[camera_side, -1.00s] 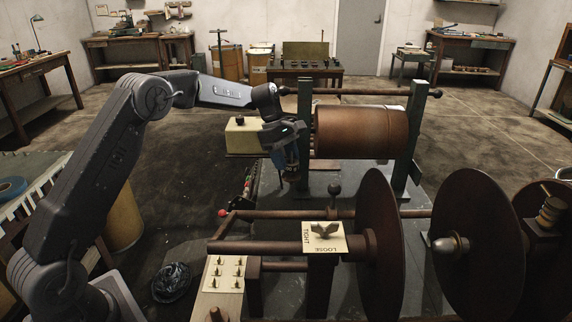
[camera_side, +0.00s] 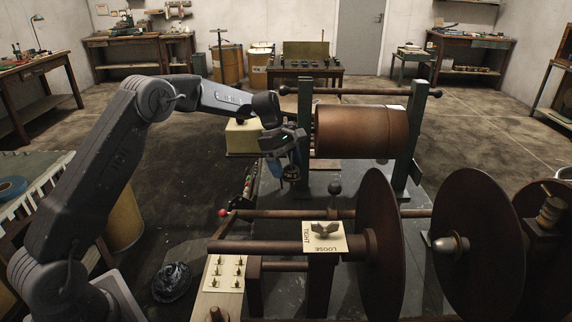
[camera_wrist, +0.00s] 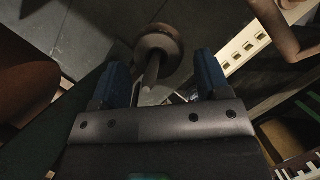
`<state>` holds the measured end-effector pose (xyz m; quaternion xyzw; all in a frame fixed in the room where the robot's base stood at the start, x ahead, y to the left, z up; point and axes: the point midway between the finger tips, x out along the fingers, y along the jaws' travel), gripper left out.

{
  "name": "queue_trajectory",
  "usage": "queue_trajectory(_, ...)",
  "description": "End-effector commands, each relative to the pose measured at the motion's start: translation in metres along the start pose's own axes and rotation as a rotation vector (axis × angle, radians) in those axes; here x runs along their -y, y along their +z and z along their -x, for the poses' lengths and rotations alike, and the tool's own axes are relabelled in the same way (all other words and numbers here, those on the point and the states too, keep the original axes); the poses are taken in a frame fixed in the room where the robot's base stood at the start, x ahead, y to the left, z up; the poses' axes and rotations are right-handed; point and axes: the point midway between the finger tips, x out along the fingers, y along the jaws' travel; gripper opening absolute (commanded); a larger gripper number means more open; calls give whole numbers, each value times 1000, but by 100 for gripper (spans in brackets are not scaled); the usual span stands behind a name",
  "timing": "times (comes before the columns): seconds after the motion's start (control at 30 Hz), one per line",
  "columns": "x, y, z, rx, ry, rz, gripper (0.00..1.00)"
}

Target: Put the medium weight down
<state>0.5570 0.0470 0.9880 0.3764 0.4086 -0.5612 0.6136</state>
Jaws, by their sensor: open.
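A weight (camera_wrist: 158,44), a rusty round disc with a thin stem, shows in the wrist view just past and between my blue fingertips. Its stem runs back toward my gripper (camera_wrist: 157,78), whose two fingers stand wide apart on either side with a gap to the stem. In the side view my gripper (camera_side: 286,163) points down left of the copper-brown drum, and a small part of the weight (camera_side: 292,174) shows at the fingers. I cannot tell whether the weight hangs or rests on something, nor compare its size with other weights.
The brown drum (camera_side: 362,132) and its green posts stand close to the right of my gripper. A cream box (camera_side: 243,137) is behind it. Below are a long bar (camera_side: 268,247), a tight/loose plate (camera_side: 323,238) and large discs (camera_side: 378,240).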

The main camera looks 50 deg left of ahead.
Motion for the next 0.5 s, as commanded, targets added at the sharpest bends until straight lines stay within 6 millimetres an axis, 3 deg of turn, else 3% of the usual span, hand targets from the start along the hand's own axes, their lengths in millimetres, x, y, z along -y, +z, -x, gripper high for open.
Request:
queue_trajectory(0.23, -1, -1, 13, 0, 4, 0, 69)
queue_trajectory(0.5, -6, -1, 71, -2, 6, 0, 69)
